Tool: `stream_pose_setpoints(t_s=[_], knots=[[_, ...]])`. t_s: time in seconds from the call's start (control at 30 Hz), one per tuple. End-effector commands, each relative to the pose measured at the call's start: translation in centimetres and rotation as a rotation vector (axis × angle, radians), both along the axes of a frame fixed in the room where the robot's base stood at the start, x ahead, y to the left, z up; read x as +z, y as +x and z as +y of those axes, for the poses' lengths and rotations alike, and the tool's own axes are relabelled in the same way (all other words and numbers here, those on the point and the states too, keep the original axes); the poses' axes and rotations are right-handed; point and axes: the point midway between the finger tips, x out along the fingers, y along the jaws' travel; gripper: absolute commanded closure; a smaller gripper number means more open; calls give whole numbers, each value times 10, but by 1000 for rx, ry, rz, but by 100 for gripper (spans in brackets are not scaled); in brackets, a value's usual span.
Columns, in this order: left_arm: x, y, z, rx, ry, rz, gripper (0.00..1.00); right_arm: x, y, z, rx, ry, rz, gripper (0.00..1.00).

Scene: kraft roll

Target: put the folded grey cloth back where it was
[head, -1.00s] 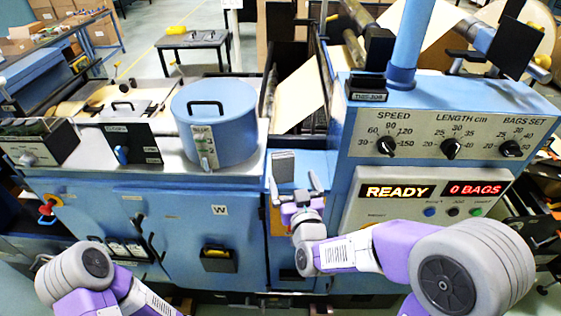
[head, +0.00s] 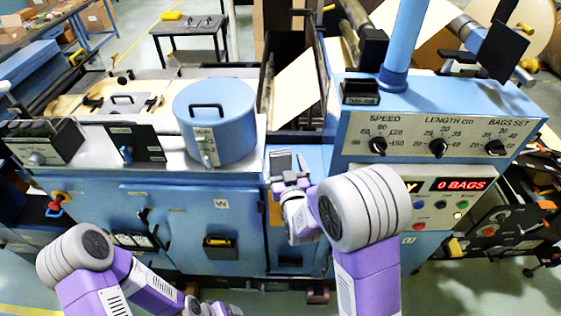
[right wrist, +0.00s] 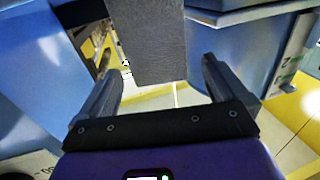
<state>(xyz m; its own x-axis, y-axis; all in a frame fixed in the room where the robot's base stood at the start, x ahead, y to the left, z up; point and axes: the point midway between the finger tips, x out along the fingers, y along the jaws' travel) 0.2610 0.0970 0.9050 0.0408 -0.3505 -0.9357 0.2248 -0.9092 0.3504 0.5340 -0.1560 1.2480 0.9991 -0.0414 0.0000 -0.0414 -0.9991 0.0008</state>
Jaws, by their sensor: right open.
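The folded grey cloth (head: 281,162) shows in the head view as a small dark grey slab at the blue ledge between the cabinet and the control panel. In the right wrist view the grey cloth (right wrist: 148,40) hangs in from the top, its lower end between my fingertips. A gap shows on each side of it. My right gripper (head: 289,179) is open just in front of the cloth; it also shows in the right wrist view (right wrist: 160,75). My left gripper (head: 208,309) is low at the bottom edge, mostly cut off, its fingers unclear.
A blue lidded pot (head: 216,115) stands on the steel top left of the cloth. The control panel (head: 437,195) with its knobs rises close on the right, partly hidden by my right arm. A black cabinet handle (head: 219,248) sticks out below left.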

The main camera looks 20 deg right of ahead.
Motion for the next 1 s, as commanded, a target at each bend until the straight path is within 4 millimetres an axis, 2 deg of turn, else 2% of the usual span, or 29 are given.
stream_pose_setpoints(t_s=[0.13,0.4,0.8,1.0], knots=[[5,0,0,0,0,0,18,1,15,-1,-1,0,0,1],[4,0,0,0,0,0,18,0,17,-1,-1,1,0,1],[4,0,0,0,0,0,18,0,17,-1,-1,1,0,62],[4,0,0,0,0,0,18,2,17,-1,-1,1,-1,62]])
